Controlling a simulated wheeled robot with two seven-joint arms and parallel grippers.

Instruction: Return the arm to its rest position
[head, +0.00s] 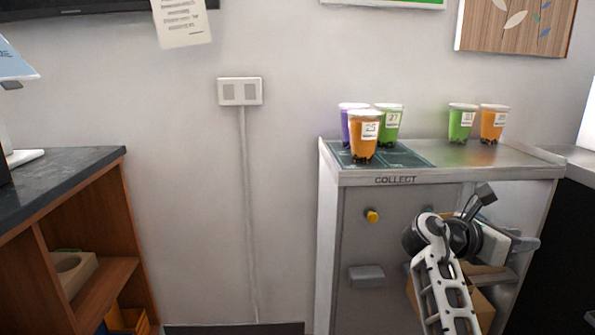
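My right arm rises from the bottom of the head view. Its gripper (527,243) is in front of the collect counter's front, below the top, pointing right. The fingers are small and seen from the side, so I cannot tell if they are open or shut. No cup shows at them. My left gripper is not in view. On the counter stand an orange cup (364,137), a purple cup (346,128) and a green cup (390,124), grouped on a dark green mat (412,158). Another green cup (461,123) and another orange cup (493,124) stand farther right.
The collect counter (345,205) has a yellow knob (372,215) and a grey box-like fitting (366,276) on its front. A cardboard box (483,308) is partly hidden behind my arm. A wooden shelf unit (95,235) stands at left.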

